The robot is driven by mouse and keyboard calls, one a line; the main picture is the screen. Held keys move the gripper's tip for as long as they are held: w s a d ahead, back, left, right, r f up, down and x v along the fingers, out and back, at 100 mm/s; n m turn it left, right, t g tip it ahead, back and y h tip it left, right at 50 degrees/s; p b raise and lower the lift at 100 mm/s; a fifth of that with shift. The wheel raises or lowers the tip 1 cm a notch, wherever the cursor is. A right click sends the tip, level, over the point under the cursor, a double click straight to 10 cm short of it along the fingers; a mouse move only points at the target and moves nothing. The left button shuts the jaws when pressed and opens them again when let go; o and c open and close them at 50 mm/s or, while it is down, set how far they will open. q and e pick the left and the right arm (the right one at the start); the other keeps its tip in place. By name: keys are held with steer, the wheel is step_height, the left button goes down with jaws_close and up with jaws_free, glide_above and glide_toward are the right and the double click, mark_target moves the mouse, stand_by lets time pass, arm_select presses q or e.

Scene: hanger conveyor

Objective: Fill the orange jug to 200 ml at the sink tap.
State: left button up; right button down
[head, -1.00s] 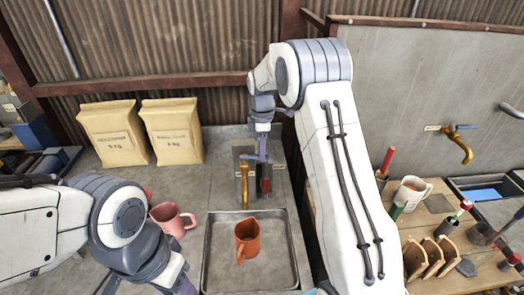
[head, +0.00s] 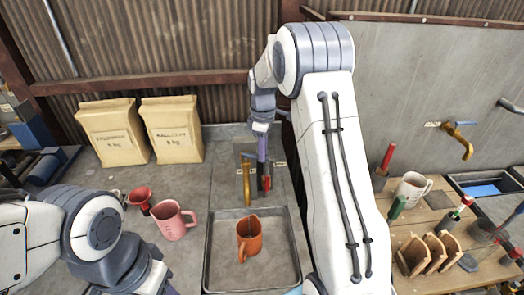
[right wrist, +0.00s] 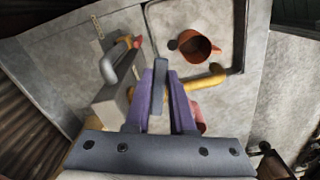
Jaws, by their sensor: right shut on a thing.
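The orange jug (head: 249,236) stands upright in the grey sink basin (head: 296,262), just in front of the brass tap (head: 246,183). I cannot make out its level or any water stream. My right gripper (head: 262,165) is above and behind the basin, at the tap. In the right wrist view its purple fingers (right wrist: 160,85) are shut on a narrow grey bar, which looks like the tap's lever. The brass spout (right wrist: 203,81) and the jug (right wrist: 197,47) lie beyond it. My left gripper is mostly cut off at the bottom edge of the head view; its jaws are hidden.
A pink mug (head: 174,221) and a red funnel-like cup (head: 141,198) stand left of the basin. Two paper sacks (head: 112,133) stand at the back left. At right, a wooden bench holds a pale mug (head: 411,188) and a wooden rack (head: 428,253). A second brass tap (head: 459,140) is on the wall.

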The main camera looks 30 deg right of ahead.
steer(key=c, duration=0.8)
jaws_free()
steer(key=shift+o, duration=0.2)
steer(key=shift+r, duration=0.1)
steer(key=shift+r, duration=0.4)
step_height(320, 180, up, 10)
steer(key=b, duration=0.2)
steer(key=shift+f, duration=0.25)
